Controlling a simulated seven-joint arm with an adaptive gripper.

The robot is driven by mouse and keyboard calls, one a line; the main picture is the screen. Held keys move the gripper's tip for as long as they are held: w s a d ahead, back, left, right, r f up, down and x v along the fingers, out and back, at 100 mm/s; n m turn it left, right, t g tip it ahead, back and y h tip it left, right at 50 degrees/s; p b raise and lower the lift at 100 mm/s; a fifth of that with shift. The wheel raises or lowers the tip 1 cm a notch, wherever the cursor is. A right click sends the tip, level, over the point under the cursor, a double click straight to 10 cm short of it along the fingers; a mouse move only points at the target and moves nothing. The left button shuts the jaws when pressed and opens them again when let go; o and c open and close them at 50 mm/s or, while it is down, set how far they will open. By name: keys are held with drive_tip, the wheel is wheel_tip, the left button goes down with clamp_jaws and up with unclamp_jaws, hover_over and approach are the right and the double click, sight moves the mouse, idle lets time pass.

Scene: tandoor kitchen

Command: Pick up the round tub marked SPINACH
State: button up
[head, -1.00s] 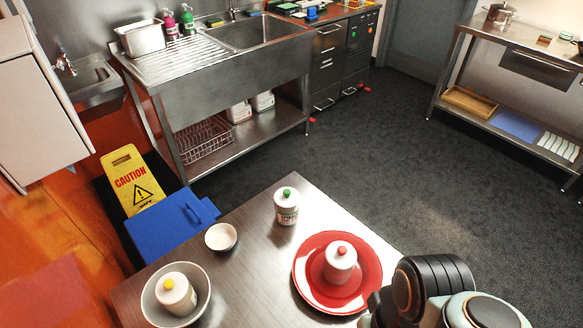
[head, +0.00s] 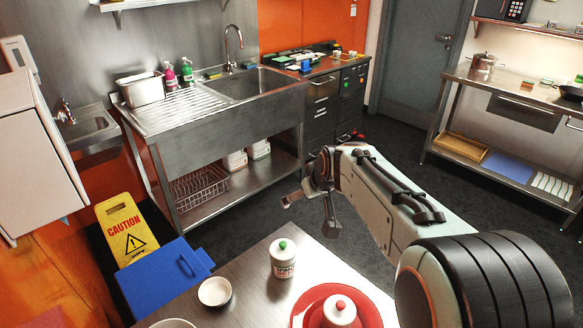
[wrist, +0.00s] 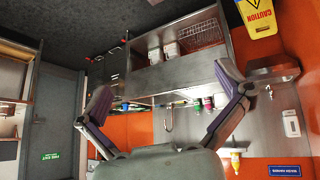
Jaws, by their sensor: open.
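A white round tub with a green knob (head: 283,260) stands upright on the metal table (head: 247,290). Another white tub with a red knob (head: 340,312) stands on a red plate (head: 372,312), cut by the lower edge. Print shows on the green-knobbed tub, but I cannot read it, so I cannot tell which tub is marked SPINACH. My gripper (head: 311,216) is open and empty, in the air above and beyond the table, apart from both tubs. In the wrist view its spread fingers (wrist: 163,80) frame the sink unit, with no tub between them.
A small white bowl (head: 215,292) stands left of the green-knobbed tub. A larger bowl's rim (head: 172,324) shows at the lower edge. A blue box (head: 163,280) and a yellow caution sign (head: 123,230) are left of the table. The steel sink unit (head: 220,132) stands behind.

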drive_tip(key=s+a+f+x, duration=0.1)
drive_tip(key=x, duration=0.5)
drive_tip(key=g, duration=0.3)
approach(284, 250)
drive_tip(key=shift+n, duration=0.4)
drive_tip(key=x, duration=1)
drive_tip(key=shift+w+a+f, duration=0.15)
drive_tip(key=shift+w+f, duration=0.1)
drive_tip(key=shift+f, duration=0.25)
drive_tip(key=shift+c, duration=0.3)
drive_tip(key=c, duration=1.1)
